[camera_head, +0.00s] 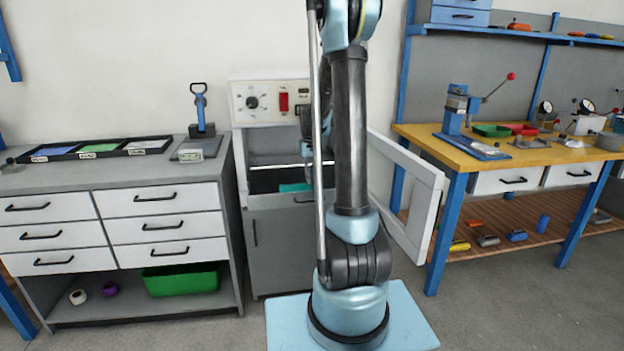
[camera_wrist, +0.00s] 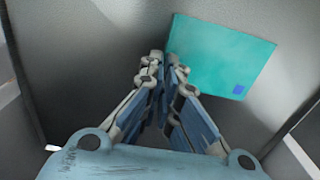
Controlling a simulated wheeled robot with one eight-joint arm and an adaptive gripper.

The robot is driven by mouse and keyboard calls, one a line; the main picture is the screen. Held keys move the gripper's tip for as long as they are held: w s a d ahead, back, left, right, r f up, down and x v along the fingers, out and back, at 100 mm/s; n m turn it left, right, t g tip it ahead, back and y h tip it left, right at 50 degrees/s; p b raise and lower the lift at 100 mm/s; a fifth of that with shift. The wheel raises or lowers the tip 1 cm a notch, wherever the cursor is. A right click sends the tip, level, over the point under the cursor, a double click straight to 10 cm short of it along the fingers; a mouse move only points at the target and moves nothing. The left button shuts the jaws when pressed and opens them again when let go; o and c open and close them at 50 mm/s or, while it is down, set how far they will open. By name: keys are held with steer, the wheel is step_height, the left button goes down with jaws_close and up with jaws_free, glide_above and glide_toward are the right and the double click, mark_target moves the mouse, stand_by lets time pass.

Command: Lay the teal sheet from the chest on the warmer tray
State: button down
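The teal sheet (camera_head: 294,187) shows as a small strip inside the open warmer (camera_head: 262,105), low in its chamber. In the wrist view the teal sheet (camera_wrist: 225,55) lies on a grey surface with a small blue square near one corner. My gripper (camera_wrist: 166,62) has its fingertips close together, over the near left corner of the sheet, which they hide. I see nothing held between them, and I cannot tell whether they touch the sheet. The warmer tray is mostly hidden.
The warmer's white door (camera_head: 415,195) stands open to the right. A drawer chest (camera_head: 110,225) stands left, with a black divided tray (camera_head: 100,147) and a lever tool (camera_head: 200,110) on top. A yellow workbench (camera_head: 520,150) with tools stands right.

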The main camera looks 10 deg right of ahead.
steer(key=c, duration=1.8)
jaws_free()
steer(key=shift+r, duration=0.15)
step_height(320, 180, up, 7)
steer(key=shift+f, duration=0.1)
steer(key=shift+s+r, duration=0.25)
steer(key=shift+r, duration=0.15)
steer(key=s+a+r+t, duration=0.1)
steer(key=s+r, duration=0.2)
steer(key=s, duration=1.8)
steer(key=s+f, duration=0.4)
steer(key=s, duration=0.4)
steer(key=s+f+t, duration=0.1)
steer(key=s+f, duration=0.4)
steer(key=s, duration=0.3)
steer(key=shift+s, duration=0.2)
